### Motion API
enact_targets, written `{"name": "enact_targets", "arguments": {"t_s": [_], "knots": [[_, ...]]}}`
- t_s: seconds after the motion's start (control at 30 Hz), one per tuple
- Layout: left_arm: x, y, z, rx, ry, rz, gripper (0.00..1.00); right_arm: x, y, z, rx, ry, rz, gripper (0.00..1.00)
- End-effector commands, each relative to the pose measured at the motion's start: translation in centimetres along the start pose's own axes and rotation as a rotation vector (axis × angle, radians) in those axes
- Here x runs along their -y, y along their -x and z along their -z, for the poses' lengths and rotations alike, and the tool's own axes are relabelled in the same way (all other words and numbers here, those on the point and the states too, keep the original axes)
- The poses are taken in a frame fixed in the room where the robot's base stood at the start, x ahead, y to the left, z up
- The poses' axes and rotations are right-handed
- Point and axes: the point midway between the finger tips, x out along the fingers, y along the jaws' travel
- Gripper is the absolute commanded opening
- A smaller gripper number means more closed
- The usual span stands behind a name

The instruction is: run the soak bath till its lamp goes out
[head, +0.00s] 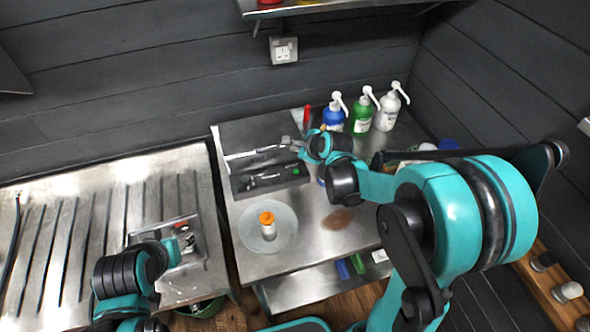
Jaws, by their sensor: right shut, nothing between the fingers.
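The soak bath (240,188) is a dark grey box on the steel table, with long metallic shapes along its top and front. A small green spot, seemingly its lamp, shows lit at the right of its front (296,172). My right gripper (291,143) is shut and empty at the bath's right rear, just above it; I cannot tell whether it touches. My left gripper (178,252) is low over a grey tray (207,240) on the ribbed draining board; its fingers are too unclear to read.
A white round dish (285,213) holds an orange-capped bottle (267,228). A brown patch (338,219) lies to its right. Blue (333,117), green (361,114) and white (387,112) pump bottles stand at the back. My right arm hides the table's right side.

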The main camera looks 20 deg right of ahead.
Motion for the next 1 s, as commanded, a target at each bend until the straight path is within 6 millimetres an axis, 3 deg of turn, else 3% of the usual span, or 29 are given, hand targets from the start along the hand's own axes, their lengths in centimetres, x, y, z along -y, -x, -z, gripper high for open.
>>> {"name": "enact_targets", "arguments": {"t_s": [0.27, 0.8, 1.0], "knots": [[0.0, -0.5, -0.4, 0.000, 0.000, 0.000, 0.49, -0.4, -0.5, 0.4, 0.000, 0.002, 0.000, 0.00], [0.0, -5.1, -3.7, 0.000, 0.000, 0.000, 0.49, -4.0, -5.4, 4.0, -0.001, 0.003, 0.000, 0.00], [0.0, -5.9, -4.2, 0.000, 0.000, 0.000, 0.49, -4.5, -6.2, 4.5, 0.000, 0.003, 0.000, 0.00]]}}
